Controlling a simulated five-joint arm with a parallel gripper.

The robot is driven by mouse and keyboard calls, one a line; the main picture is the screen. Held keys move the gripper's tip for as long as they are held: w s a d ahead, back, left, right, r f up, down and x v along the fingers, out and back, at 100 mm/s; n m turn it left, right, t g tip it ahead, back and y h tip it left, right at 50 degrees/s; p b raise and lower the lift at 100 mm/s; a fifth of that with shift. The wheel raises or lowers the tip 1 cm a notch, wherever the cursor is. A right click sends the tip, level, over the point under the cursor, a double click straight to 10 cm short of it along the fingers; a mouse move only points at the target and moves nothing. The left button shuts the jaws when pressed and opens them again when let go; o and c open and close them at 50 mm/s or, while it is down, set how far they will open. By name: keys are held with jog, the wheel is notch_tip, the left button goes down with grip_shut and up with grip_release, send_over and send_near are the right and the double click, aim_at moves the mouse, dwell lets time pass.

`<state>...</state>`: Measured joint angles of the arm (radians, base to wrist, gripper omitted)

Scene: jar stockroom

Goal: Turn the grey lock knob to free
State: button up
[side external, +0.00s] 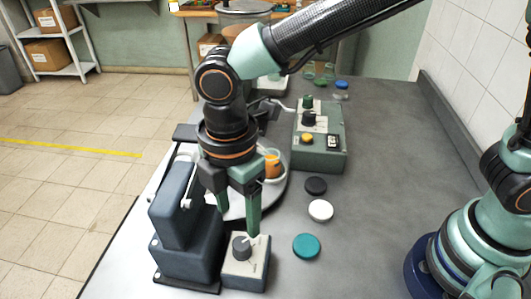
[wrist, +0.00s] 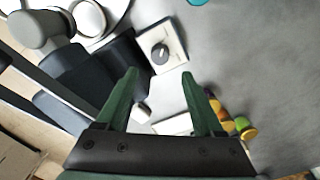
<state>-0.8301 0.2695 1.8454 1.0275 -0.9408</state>
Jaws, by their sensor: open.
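The grey lock knob (side external: 241,247) sits on a small cream-topped box (side external: 246,276) at the front of the bench. It also shows in the wrist view (wrist: 160,54), just beyond my fingertips. Its markings are too small to read. My gripper (side external: 238,222) points down over the box, with its two green fingers apart. In the side view one finger overlaps the back of the box top, close to the knob; I cannot tell if they touch. In the wrist view my gripper (wrist: 160,73) is open with nothing held between the fingertips.
A dark blue-grey machine (side external: 176,235) stands close left of the knob box. A round turntable with an orange jar (side external: 272,164) is behind. A green control box (side external: 320,150) stands farther back. Black (side external: 316,185), white (side external: 320,210) and teal (side external: 306,246) lids lie to the right, with clear bench beyond.

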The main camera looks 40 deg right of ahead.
aim_at(241, 242)
notch_tip(241, 242, down, 9)
jog(key=shift+r, duration=0.15)
grip_shut()
